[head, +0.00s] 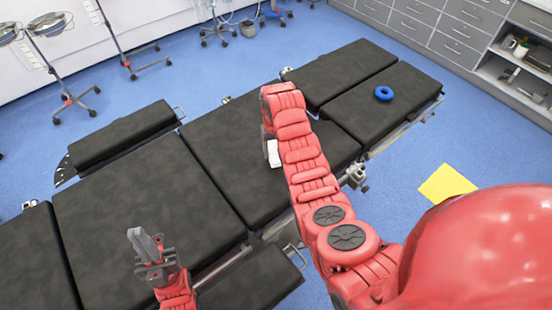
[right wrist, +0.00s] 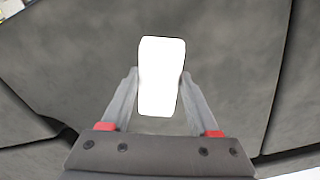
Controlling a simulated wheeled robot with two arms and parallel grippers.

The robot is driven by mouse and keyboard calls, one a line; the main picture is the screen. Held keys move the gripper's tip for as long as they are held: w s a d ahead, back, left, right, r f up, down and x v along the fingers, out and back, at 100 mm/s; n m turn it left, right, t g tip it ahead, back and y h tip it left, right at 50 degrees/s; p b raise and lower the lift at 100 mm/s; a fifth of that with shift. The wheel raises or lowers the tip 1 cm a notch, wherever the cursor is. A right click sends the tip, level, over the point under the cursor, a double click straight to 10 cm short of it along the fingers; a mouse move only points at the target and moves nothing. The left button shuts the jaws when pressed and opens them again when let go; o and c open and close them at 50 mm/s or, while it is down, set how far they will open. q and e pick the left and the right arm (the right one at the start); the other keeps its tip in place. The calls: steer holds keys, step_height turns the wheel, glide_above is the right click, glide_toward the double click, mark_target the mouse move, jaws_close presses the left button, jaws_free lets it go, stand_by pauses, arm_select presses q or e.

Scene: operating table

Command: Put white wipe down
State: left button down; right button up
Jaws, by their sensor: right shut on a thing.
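The white wipe (right wrist: 161,80) is a small white block with rounded corners. In the right wrist view, my right gripper (right wrist: 160,75) is shut on it, with one finger along each side. In the head view the wipe (head: 273,153) shows beside my right forearm, over the middle of the black operating table (head: 215,150). My right gripper is mostly hidden behind the arm there. I cannot tell whether the wipe touches the table. My left gripper (head: 148,243) is over the near edge of the table, empty, and its finger gap is unclear.
A blue ring (head: 383,93) lies on the table's far right section. A yellow sheet (head: 447,184) lies on the blue floor at right. Grey drawers (head: 447,40) stand at the back right, wheeled stands (head: 60,75) at the back left. The table's left-middle surface is clear.

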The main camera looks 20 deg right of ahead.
mark_target(276, 150)
steer(key=shift+w+d+f, duration=0.15)
steer(key=shift+w+d, duration=0.1)
steer(key=shift+w, duration=0.1)
step_height(276, 150, down, 3)
steer(key=shift+b, duration=0.65)
steer(key=shift+f, duration=0.1)
steer(key=shift+f, duration=0.1)
steer(key=shift+f, duration=0.15)
steer(key=o, duration=1.3)
steer(key=shift+o, duration=0.2)
steer(key=shift+r, duration=0.2)
